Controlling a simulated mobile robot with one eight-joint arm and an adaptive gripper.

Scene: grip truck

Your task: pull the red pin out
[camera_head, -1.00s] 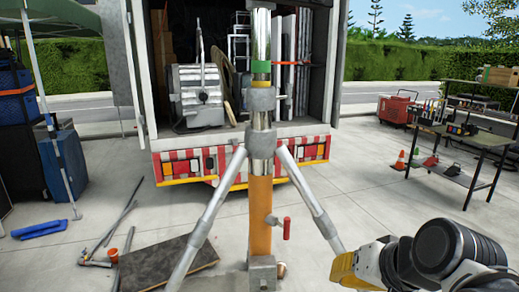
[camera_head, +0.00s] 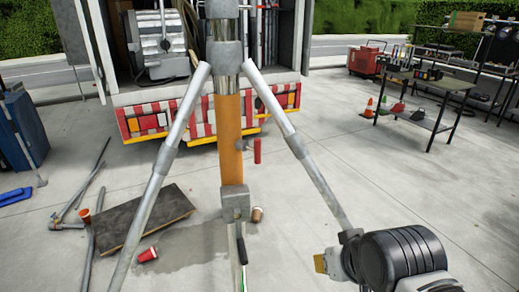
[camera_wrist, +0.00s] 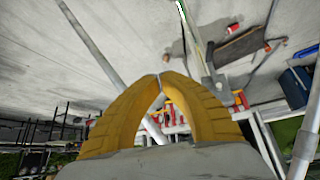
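The red pin (camera_head: 257,150) sticks out of the right side of the orange section (camera_head: 229,135) of an upright metal stand, above the stand's grey lower bracket (camera_head: 236,204). My gripper (camera_head: 320,263) is at the lower right in the head view, right of and lower in the picture than the pin, and apart from it. In the wrist view my yellow gripper fingers (camera_wrist: 163,76) meet at their tips with nothing held between them. I cannot pick out the pin for sure in the wrist view, which looks upside down.
Two stand legs (camera_head: 316,175) slope down on either side of the post. A dark board (camera_head: 146,219) and a red cup (camera_head: 147,254) lie on the concrete at left. The truck's striped bumper (camera_head: 190,119) is behind. A table (camera_head: 430,85) stands at right.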

